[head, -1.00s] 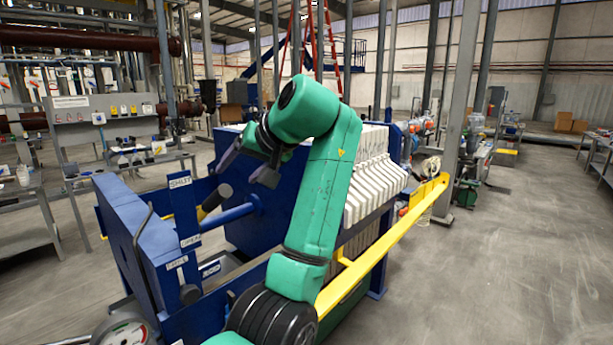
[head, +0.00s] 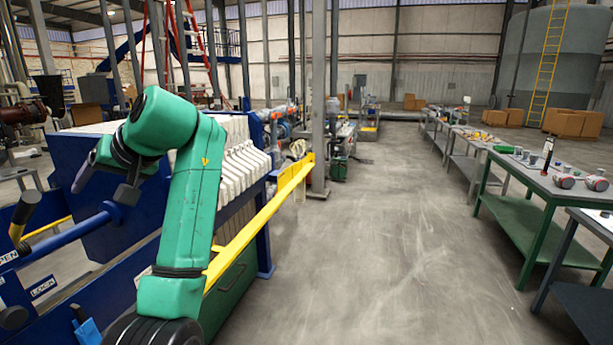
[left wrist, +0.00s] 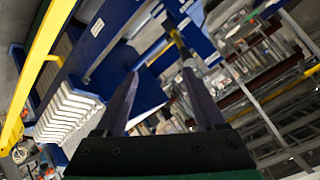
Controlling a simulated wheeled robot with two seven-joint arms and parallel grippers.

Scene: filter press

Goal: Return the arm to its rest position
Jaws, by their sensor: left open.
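My left arm, green with black joints, rises in front of the blue filter press in the head view. My left gripper (head: 102,190) is open and empty, beside the press's blue end block (head: 80,165) in the picture. In the left wrist view, its two grey-purple fingers (left wrist: 158,73) stand apart with nothing between them. The press's white plates (head: 240,160) and yellow side rail (head: 262,215) show just right of the arm, and its lower frame is partly hidden behind the arm. My right gripper is not in view.
A black-and-yellow handle (head: 22,220) stands at the left edge, near a LOCK label. A green table (head: 540,187) with small parts stands at the right. The grey floor (head: 390,240) between press and tables is clear. A grey tank (head: 540,55) stands at the back right.

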